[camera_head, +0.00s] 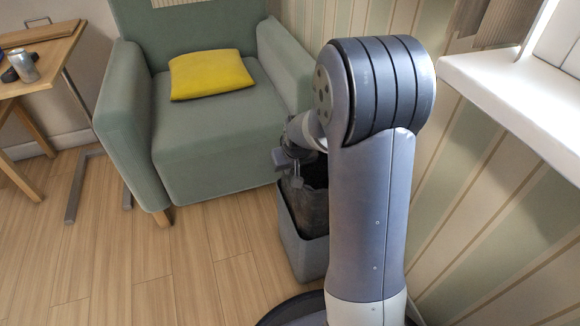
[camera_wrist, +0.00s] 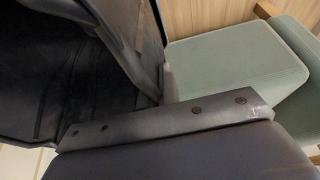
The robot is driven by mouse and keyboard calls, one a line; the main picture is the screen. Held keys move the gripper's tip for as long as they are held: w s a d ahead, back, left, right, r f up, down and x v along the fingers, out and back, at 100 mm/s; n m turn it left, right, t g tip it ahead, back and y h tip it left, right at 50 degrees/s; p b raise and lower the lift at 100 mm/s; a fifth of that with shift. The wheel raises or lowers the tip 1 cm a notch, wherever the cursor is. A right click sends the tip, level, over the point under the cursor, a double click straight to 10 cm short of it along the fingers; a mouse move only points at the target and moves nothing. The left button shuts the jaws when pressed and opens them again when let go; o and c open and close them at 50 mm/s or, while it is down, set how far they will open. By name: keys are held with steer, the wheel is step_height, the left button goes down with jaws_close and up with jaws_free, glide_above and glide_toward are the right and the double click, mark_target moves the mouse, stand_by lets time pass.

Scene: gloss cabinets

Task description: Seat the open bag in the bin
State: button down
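The grey bin (camera_head: 302,252) stands on the floor in front of the armchair, in the head view, partly hidden behind my arm. The dark bag (camera_head: 312,208) is inside the bin, with its upper part standing above the bin's rim. In the wrist view the open bag (camera_wrist: 75,85) fills the left side, with its dark inside and a raised edge showing. My gripper (camera_head: 291,178) is at the bag's upper left edge, close above the bin's rim. Its fingertips are too small and hidden to tell whether they are closed on the bag.
The green armchair (camera_head: 215,145) with a yellow cushion (camera_head: 210,74) is just behind the bin; it also shows in the wrist view (camera_wrist: 235,60). A striped wall and white sill (camera_head: 515,95) are at the right. A wooden table (camera_head: 40,65) holds a can (camera_head: 23,66).

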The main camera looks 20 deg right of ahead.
steer(key=b, duration=0.6)
glide_above(290, 201)
step_height(290, 201, down, 8)
steer(key=shift+w, duration=0.2)
stand_by(1.8)
steer(key=shift+d+f+b, duration=0.1)
steer(key=shift+f+b, duration=0.25)
steer(key=shift+f, duration=3.35)
steer(key=c, duration=1.6)
jaws_free()
steer(key=p+v, duration=0.5)
steer(key=v, duration=0.5)
steer(key=shift+s+r, duration=0.1)
steer(key=shift+r, duration=0.3)
steer(key=shift+f, duration=0.1)
